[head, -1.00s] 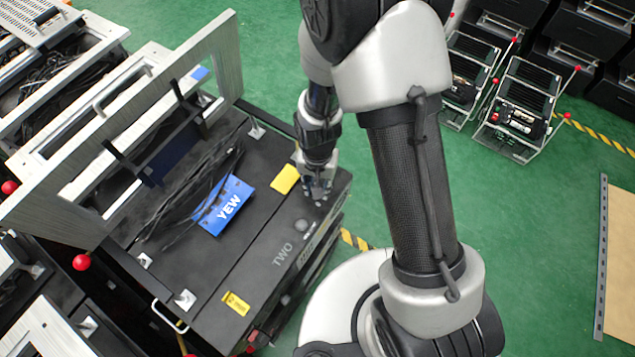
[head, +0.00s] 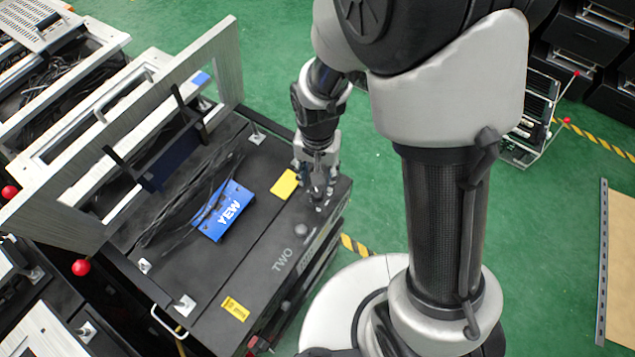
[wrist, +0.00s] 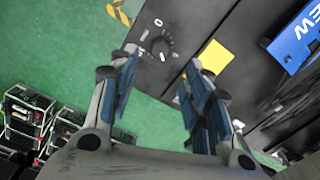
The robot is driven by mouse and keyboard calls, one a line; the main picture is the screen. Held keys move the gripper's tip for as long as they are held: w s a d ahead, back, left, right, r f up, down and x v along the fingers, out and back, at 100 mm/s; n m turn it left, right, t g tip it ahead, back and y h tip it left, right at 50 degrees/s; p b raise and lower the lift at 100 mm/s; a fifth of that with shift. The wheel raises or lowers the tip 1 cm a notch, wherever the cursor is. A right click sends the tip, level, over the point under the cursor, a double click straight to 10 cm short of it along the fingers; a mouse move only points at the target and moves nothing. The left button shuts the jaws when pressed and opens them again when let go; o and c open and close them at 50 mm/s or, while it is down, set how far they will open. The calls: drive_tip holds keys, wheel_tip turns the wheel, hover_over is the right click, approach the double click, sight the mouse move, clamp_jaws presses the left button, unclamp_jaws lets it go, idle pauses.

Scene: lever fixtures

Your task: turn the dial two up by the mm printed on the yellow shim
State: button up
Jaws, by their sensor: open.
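The black cabinet (head: 215,285) carries the printed word TWO (head: 283,260) on its top, with a dark round knob (head: 301,229) beside it. In the wrist view a dark dial (wrist: 160,44) with white marks around it lies just beyond my fingertips. A plain yellow piece (head: 285,184) lies on the top near my gripper; it also shows in the wrist view (wrist: 215,57), with no readable print. A second yellow piece (head: 235,308) bears small unreadable print; I cannot tell which is the shim. My gripper (head: 320,200) is open and empty over the cabinet's right corner; contact is unclear.
Red-balled levers (head: 81,267) are at the left. Green floor (head: 545,225) is open to the right.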

drive_tip(key=shift+r, duration=1.9)
drive_tip(key=shift+r, duration=0.1)
drive_tip(key=s+d+r+n+t, duration=0.1)
drive_tip(key=s+d+r, duration=0.4)
drive_tip(key=r, duration=0.5)
drive_tip(key=s+d+r+n+t, duration=0.2)
drive_tip(key=s+d+r, duration=0.3)
drive_tip(key=s+r, duration=0.3)
wheel_tip(320, 180, up, 2)
drive_tip(key=shift+s+d+r+n+t, duration=0.3)
drive_tip(key=shift+s+d+t, duration=0.1)
drive_tip(key=shift+t, duration=0.4)
drive_tip(key=shift+w, duration=0.1)
drive_tip(key=shift+c, duration=0.5)
